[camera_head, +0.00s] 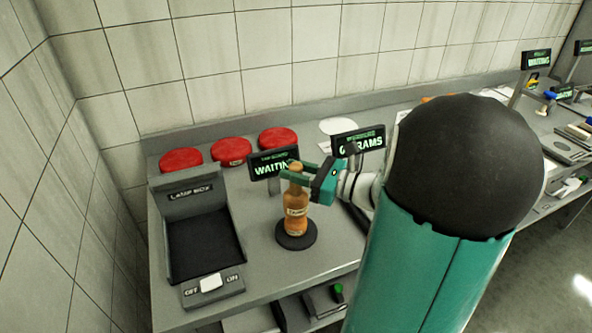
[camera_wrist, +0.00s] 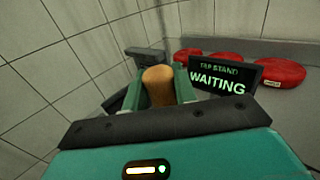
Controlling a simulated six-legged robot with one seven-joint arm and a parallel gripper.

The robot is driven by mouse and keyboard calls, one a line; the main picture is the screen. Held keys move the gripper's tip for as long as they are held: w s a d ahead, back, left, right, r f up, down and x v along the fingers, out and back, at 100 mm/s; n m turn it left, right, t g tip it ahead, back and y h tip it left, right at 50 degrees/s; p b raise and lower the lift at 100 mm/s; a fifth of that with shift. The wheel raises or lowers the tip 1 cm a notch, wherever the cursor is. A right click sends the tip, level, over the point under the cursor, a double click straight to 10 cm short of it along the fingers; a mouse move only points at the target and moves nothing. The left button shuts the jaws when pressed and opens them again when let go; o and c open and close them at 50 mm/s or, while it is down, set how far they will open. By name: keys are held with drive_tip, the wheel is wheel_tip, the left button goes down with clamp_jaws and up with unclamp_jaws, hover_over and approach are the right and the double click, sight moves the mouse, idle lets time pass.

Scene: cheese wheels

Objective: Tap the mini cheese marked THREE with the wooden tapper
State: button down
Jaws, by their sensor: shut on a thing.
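An orange-brown, bottle-shaped wooden piece, apparently the tapper (camera_head: 295,207), stands upright on a black round base (camera_head: 297,238). It has a pale label that I cannot read. My gripper (camera_head: 298,178) is shut around its upper part. In the wrist view its rounded wooden top (camera_wrist: 158,83) shows between the jaws. Three red mini cheeses (camera_head: 181,159), (camera_head: 231,151), (camera_head: 278,139) lie in a row at the back of the bench. Their small labels are too small to read, so I cannot tell which is THREE.
A sign (camera_head: 273,163) reading "TAP STAND WAITING" stands just behind the tapper. A dark lamp box (camera_head: 187,199) with an OFF/ON switch is on the left. A white disc (camera_head: 338,126) and another display (camera_head: 360,141) are behind my arm, with bench (camera_head: 262,281) in front.

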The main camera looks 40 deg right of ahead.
wheel_tip(320, 180, down, 3)
drive_tip(key=shift+r, duration=4.1)
